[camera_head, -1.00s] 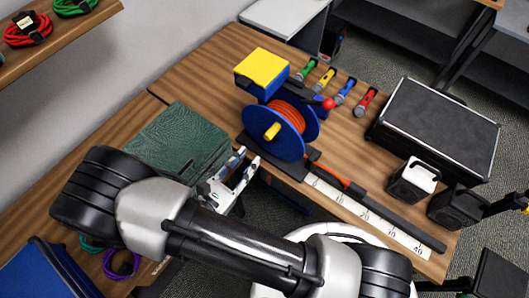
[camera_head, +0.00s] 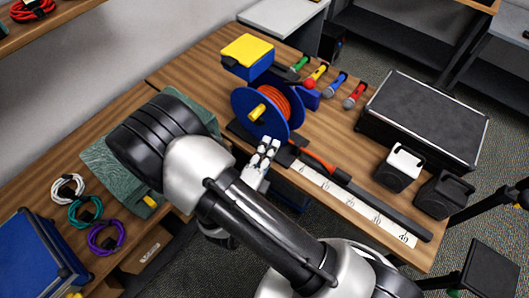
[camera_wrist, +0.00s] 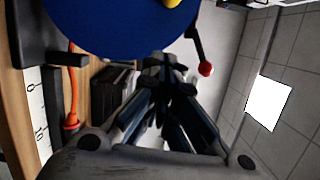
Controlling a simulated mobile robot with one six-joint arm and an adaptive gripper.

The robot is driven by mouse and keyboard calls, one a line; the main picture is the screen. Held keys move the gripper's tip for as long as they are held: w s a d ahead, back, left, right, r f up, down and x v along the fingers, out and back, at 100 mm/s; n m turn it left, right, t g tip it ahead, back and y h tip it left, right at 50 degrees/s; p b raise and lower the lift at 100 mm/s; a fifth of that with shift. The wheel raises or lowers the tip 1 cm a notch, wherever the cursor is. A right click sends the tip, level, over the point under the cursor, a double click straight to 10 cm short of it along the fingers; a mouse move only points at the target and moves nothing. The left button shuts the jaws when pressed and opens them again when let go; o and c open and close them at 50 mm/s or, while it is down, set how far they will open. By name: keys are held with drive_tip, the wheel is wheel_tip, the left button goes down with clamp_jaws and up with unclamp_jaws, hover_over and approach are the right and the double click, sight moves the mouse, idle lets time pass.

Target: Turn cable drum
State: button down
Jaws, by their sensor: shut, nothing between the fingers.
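The cable drum (camera_head: 262,112) has blue flanges, orange cable wound on it and a yellow hub. It stands upright on a dark base on the wooden table. My gripper (camera_head: 270,146) is shut and empty, just in front of the drum's lower edge. In the wrist view the drum's blue flange (camera_wrist: 115,25) fills the top, with a bit of yellow at its edge. My gripper's fingertips (camera_wrist: 165,65) lie just below the flange; I cannot tell whether they touch it. A red knob on a dark crank (camera_wrist: 205,69) shows right of the flange.
A ruler strip (camera_head: 340,196) and orange cable end run along the table's front edge. A blue box with a yellow top (camera_head: 247,50) stands behind the drum. Several microphones (camera_head: 335,84) lie to the right, before a black case (camera_head: 425,115). Cable coils (camera_head: 86,210) lie left.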

sight(272, 112)
drive_tip(key=x, duration=0.6)
drive_tip(key=shift+s+d+b, duration=0.1)
drive_tip(key=shift+d+b, duration=0.05)
drive_tip(key=shift+b, duration=0.2)
drive_tip(key=w+a, duration=0.1)
drive_tip(key=a, duration=0.2)
drive_tip(key=shift+w+r+b, duration=0.1)
drive_tip(key=shift+w+b, duration=0.2)
drive_tip(key=shift+w, duration=0.1)
drive_tip(key=shift+w+a, duration=0.2)
drive_tip(key=shift+w, duration=0.05)
drive_tip(key=shift+a+r, duration=0.1)
